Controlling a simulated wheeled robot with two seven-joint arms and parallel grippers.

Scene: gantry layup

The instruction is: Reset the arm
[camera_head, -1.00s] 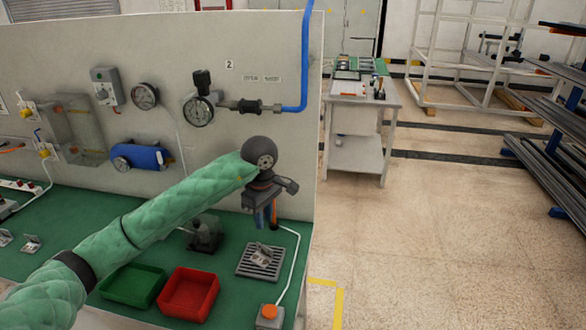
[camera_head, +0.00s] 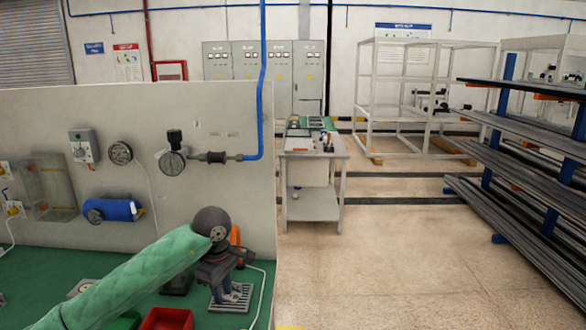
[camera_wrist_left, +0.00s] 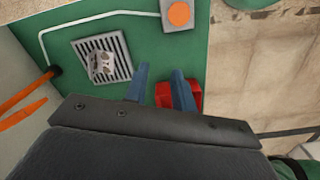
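My left arm comes in from the lower left in a green padded sleeve in the head view. Its dark gripper (camera_head: 218,292) points down over the green bench top, by a slotted grate. In the left wrist view its two blue fingers (camera_wrist_left: 160,84) stand apart with nothing between them, so it is open. The grate (camera_wrist_left: 103,58) with a small metal part (camera_wrist_left: 101,66) on it lies up and left of the fingers there. A red bin (camera_wrist_left: 178,96) shows behind the fingers. My right gripper is in neither view.
An upright panel with a pressure gauge (camera_head: 172,162), a blue cylinder (camera_head: 113,209) and a blue pipe (camera_head: 262,90) stands behind the bench. An orange button (camera_wrist_left: 179,14) sits near the bench edge. A side table (camera_head: 313,205) and bar rack (camera_head: 520,150) stand beyond open floor.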

